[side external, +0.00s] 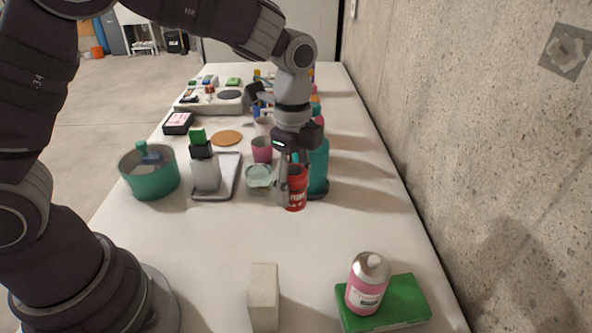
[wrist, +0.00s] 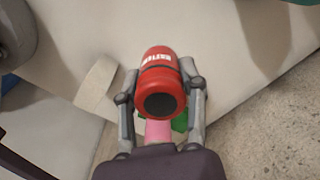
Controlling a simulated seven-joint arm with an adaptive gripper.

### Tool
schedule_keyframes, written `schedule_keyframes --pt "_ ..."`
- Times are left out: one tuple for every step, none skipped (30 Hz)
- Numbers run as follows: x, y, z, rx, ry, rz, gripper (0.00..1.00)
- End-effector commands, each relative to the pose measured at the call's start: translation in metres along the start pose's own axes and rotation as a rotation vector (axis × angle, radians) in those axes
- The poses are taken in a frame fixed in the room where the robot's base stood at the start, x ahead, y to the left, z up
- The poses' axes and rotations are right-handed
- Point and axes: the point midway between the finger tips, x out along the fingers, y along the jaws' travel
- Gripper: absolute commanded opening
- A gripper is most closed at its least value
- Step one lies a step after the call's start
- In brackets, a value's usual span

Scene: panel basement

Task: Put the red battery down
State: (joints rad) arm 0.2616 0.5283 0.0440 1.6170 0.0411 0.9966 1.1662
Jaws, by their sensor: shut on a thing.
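The red battery (side external: 297,188) is a red cylinder with white lettering and stands upright in the side view, close in front of the teal bottle. My gripper (side external: 291,170) comes down on it from above and is shut on it. In the wrist view the red battery (wrist: 160,80) sits between the two fingers of my gripper (wrist: 160,90), its dark round end towards the camera. Whether its bottom touches the table (side external: 205,240) is hard to tell.
The teal bottle (side external: 318,165) stands right behind the battery. A glass bowl (side external: 259,178) and pink cup (side external: 262,149) are to its left. A white block (side external: 263,290) and pink bottle (side external: 367,283) on a green box (side external: 408,298) stand in front. The table between is clear.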

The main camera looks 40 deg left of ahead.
Motion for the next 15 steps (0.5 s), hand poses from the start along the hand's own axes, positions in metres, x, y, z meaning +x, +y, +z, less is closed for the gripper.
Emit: schedule_keyframes --pt "0.0 0.0 0.0 -0.001 0.0 0.0 0.0" --pt "0.002 0.0 0.0 -0.001 0.0 0.001 0.0" --pt "0.007 0.0 0.0 -0.002 -0.001 0.004 0.0" --pt "0.014 0.001 0.0 -0.002 -0.002 0.005 0.0" --pt "0.021 0.001 0.001 -0.003 -0.003 0.006 0.0" --pt "0.032 0.001 0.001 -0.003 -0.004 0.008 0.0" --pt "0.038 0.001 0.001 -0.003 -0.003 0.007 0.0" --pt "0.044 0.001 0.001 -0.004 -0.003 0.005 0.0" --pt "0.051 0.001 0.001 -0.004 -0.002 0.005 0.0" --pt "0.055 0.001 0.001 -0.004 -0.002 0.004 0.0" --pt "0.06 0.001 0.001 -0.004 -0.002 0.005 0.0" --pt "0.069 0.001 0.001 -0.004 -0.002 0.005 0.0" --pt "0.076 0.001 0.001 -0.005 -0.003 0.005 0.0" --pt "0.082 0.001 0.001 -0.005 -0.003 0.006 0.0" --pt "0.088 0.001 0.001 -0.005 -0.002 0.005 0.0"
